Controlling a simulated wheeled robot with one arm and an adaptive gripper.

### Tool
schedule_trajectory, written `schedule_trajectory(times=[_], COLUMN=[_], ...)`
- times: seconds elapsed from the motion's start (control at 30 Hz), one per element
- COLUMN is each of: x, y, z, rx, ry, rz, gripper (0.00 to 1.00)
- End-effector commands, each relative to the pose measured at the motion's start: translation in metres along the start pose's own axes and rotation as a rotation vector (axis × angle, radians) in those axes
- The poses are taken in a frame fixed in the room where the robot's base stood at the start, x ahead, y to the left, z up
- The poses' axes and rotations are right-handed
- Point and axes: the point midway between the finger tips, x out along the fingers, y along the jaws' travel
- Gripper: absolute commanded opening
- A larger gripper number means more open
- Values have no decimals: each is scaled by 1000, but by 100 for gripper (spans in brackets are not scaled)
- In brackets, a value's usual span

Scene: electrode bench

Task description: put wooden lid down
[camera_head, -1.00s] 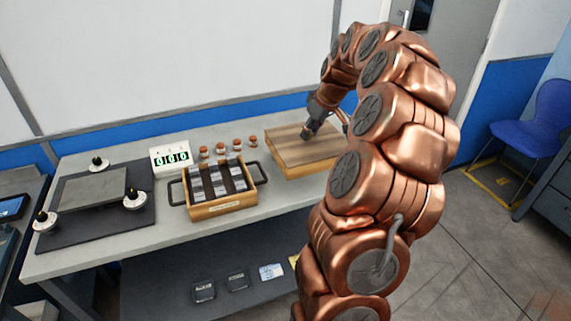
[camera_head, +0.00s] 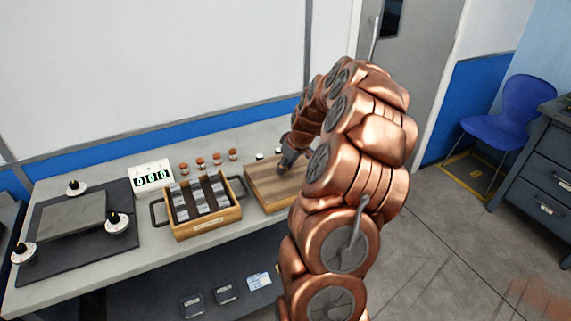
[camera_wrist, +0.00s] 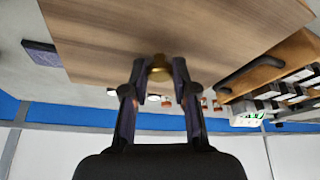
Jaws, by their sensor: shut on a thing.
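The wooden lid (camera_head: 262,189) is a flat brown board at the right part of the bench, just right of the open wooden box (camera_head: 208,229). My gripper (camera_head: 284,167) is over the lid, partly hidden by my arm. In the wrist view my gripper (camera_wrist: 160,70) is shut on the lid's round brass knob (camera_wrist: 158,75). The lid's face (camera_wrist: 190,30) fills much of the upper part of that view. The lid looks flat and low over the bench; I cannot tell whether it touches the top. My arm hides its right side.
Several copper-topped jars (camera_head: 201,163) and two white-topped ones (camera_head: 259,156) stand behind the box and lid. A counter display (camera_head: 152,178) and a dark mat with a grey plate (camera_head: 72,215) are at the left. Bare bench shows along the front edge.

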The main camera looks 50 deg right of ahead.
Motion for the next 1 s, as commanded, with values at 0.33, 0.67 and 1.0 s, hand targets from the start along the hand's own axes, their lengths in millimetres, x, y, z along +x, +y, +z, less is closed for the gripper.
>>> schedule_trajectory(times=[0.33,0.67,1.0], x=[5,11,14], y=[1,0,0], z=[2,4,6], rx=[0,0,0], ry=[1,1,0], rz=[2,1,1], gripper=[0,0,40])
